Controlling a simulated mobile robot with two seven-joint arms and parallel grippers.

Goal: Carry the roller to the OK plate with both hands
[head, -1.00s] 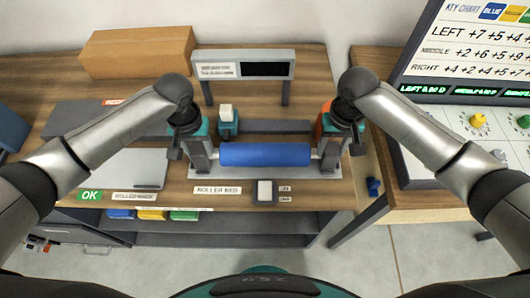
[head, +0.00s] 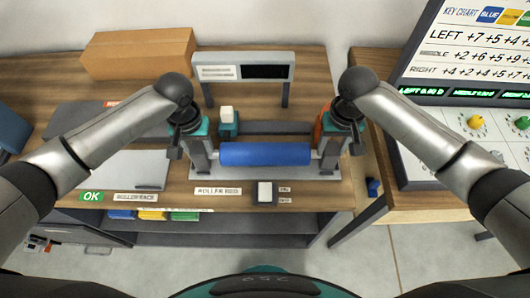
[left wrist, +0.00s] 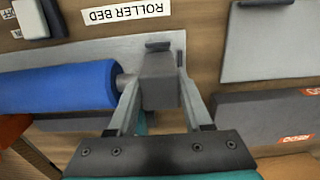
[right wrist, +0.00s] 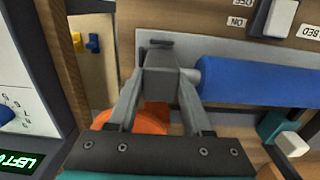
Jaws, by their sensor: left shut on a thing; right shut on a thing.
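The blue roller (head: 265,154) lies level over the light grey roller bed (head: 262,173) in the head view, with a grey block at each end. I cannot tell whether it touches the bed. My left gripper (head: 200,158) is shut on its left end block (left wrist: 160,82). My right gripper (head: 331,158) is shut on its right end block (right wrist: 161,75). The OK plate (head: 127,168) is a bare, light grey plate on the left, behind the green OK label (head: 91,196). It also shows in the left wrist view (left wrist: 265,45).
A dark grey plate (head: 85,116) with a red label lies behind the OK plate. A display stand (head: 243,65) and a cardboard box (head: 138,52) stand at the back. A white-topped switch (head: 265,191) sits in front of the bed. A control panel (head: 420,165) stands at the right.

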